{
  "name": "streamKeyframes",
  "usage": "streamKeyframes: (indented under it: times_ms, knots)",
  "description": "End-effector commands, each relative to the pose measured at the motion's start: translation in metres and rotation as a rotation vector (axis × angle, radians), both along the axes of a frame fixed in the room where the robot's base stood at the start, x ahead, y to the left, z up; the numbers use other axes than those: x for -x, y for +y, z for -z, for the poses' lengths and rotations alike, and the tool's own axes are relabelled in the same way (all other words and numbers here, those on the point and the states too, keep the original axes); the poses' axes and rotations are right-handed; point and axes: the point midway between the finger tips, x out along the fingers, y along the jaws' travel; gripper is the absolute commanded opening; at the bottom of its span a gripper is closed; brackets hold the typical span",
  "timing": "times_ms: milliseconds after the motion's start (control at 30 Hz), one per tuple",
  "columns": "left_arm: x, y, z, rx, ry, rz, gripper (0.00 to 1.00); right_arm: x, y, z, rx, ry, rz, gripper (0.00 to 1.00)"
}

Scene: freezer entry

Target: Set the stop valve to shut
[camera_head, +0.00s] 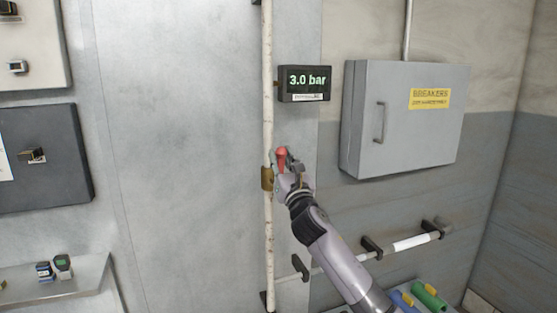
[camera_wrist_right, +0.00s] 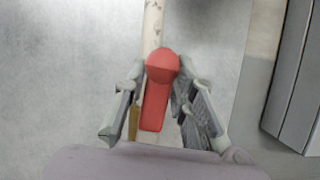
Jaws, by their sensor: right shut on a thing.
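The stop valve has a red lever handle (camera_head: 282,160) and a brass body (camera_head: 267,178) on a white vertical pipe (camera_head: 268,110). In the head view the handle stands roughly upright, along the pipe. My right gripper (camera_head: 288,168) is at the handle. In the right wrist view the red handle (camera_wrist_right: 160,90) lies between the two fingers of my right gripper (camera_wrist_right: 158,105), which is shut on it. A bit of brass shows beside the left finger. My left gripper is not in view.
A pressure display (camera_head: 303,83) above the valve reads 3.0 bar. A grey breaker box (camera_head: 395,120) is on the wall to the right. A horizontal pipe (camera_head: 410,243) runs below on brackets. A shelf (camera_head: 60,285) with small items is at lower left.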

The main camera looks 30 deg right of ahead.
Motion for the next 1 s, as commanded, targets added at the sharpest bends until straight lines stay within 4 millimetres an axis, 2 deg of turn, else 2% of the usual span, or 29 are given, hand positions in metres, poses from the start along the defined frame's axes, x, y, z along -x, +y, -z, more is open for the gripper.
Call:
streamKeyframes:
  times_ms: [567, 1000]
  knots:
    - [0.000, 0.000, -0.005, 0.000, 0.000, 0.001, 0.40, 0.009, -0.038, 0.014, -0.503, -0.121, -0.001, 0.00]
    - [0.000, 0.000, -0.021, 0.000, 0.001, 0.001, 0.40, 0.015, -0.061, 0.038, -0.911, -0.220, 0.000, 0.00]
